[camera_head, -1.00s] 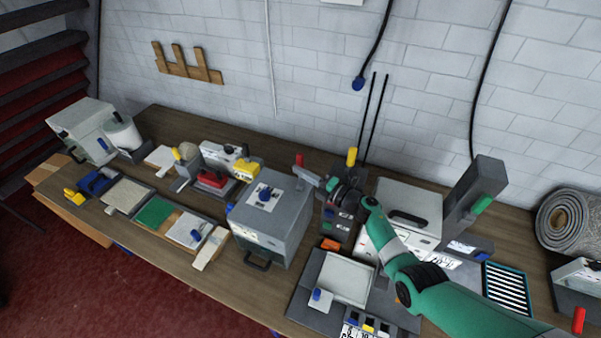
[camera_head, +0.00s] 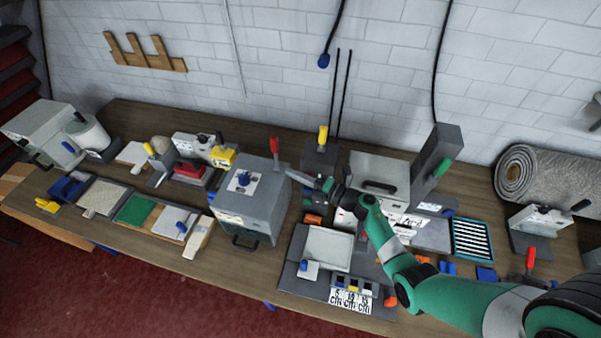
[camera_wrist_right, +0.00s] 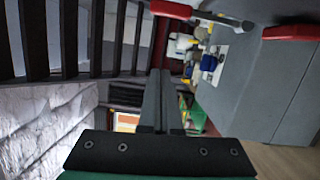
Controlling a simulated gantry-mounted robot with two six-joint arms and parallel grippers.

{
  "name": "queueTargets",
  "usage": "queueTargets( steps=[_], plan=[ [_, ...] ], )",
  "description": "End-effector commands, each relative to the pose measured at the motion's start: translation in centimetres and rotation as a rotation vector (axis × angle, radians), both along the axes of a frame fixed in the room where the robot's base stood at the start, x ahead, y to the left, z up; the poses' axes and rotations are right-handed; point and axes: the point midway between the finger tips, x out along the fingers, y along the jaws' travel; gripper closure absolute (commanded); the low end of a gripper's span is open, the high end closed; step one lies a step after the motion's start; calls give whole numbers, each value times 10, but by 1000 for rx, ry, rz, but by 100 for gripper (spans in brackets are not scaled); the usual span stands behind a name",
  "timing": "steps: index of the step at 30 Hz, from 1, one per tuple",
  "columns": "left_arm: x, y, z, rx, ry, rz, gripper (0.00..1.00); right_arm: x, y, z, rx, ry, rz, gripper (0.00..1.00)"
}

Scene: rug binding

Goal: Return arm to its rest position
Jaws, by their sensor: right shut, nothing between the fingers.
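My right arm, green and grey, reaches in from the lower right of the head view. Its right gripper (camera_head: 296,175) points left, close to the upper right edge of a grey box-shaped machine (camera_head: 252,212) with a red-handled lever (camera_head: 274,146). The gripper is shut and empty. In the right wrist view the closed fingers (camera_wrist_right: 157,92) show as a narrow dark bar, with the grey machine (camera_wrist_right: 265,85) to their right. I cannot tell whether the fingers touch it. My left gripper is not in view.
A grey press tray (camera_head: 328,248) and a white case (camera_head: 378,172) lie around my right arm. A rolled grey rug (camera_head: 545,178) lies at the right. Several tools and trays crowd the left of the wooden bench (camera_head: 125,110). Free air lies above the bench.

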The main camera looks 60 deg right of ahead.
Motion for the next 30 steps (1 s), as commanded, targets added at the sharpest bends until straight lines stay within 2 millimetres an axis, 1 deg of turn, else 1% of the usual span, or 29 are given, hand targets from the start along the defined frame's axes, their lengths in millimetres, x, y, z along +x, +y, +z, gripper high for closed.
queueTargets(
  steps=[1,3,6,24,26,27,29,30],
  plan=[
    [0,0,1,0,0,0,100,-8,-1,0,0,0,-2,100],
    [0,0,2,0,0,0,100,-16,-2,0,0,0,-2,100],
    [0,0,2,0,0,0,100,-21,-1,0,0,0,0,100],
    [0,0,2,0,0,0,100,-22,-1,0,0,-1,2,100],
    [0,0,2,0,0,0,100,-19,4,0,0,0,12,100],
    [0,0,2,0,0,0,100,-15,11,1,-2,-3,30,100],
    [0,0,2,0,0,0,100,-1,28,12,-17,-19,74,100],
    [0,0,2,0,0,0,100,12,42,24,-33,-39,114,100]
  ],
)
